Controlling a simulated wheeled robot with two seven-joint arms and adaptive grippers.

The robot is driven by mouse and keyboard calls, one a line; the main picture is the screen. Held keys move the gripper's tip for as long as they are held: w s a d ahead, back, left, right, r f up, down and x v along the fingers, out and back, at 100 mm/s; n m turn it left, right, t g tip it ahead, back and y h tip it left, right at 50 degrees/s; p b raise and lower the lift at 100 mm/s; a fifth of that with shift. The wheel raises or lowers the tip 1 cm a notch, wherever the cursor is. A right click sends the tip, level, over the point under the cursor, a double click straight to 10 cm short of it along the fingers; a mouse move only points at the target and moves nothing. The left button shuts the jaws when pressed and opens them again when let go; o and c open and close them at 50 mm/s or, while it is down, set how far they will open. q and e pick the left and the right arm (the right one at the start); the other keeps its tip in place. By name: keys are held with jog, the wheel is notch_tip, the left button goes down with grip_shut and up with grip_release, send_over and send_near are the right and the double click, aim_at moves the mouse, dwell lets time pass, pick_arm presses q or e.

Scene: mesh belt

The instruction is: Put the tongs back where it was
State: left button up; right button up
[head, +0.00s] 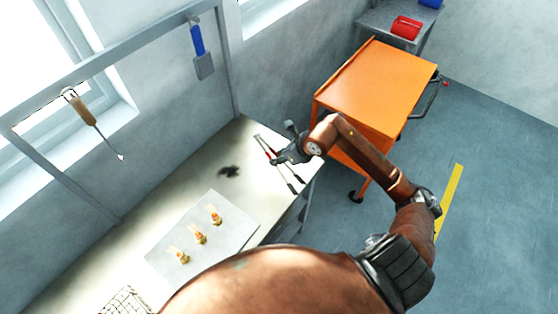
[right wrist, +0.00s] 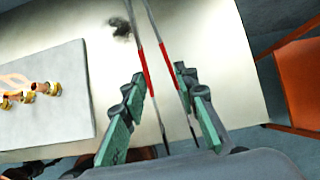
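The tongs (head: 268,154) are long and thin, with red sections on their two arms. In the right wrist view the tongs (right wrist: 143,72) run between the two green-padded fingers of my right gripper (right wrist: 160,82). The fingers sit against the outer sides of the red parts, and the lower ends reach past the table edge in that view. In the head view my right gripper (head: 277,157) is over the right end of the pale table (head: 262,190), with the tongs across it, seemingly raised. My left gripper is out of view.
A blue-handled turner (head: 198,45) and a wooden-handled tool (head: 80,108) hang from the rail above. An orange cart (head: 375,85) stands right.

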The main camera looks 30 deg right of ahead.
notch_tip(320, 180, down, 3)
jog(key=shift+f, duration=0.1)
jog(key=o, duration=0.5)
dwell(0.3)
jog(key=b+v, duration=0.1)
jog(key=v, duration=1.1)
jog(key=shift+s, duration=0.1)
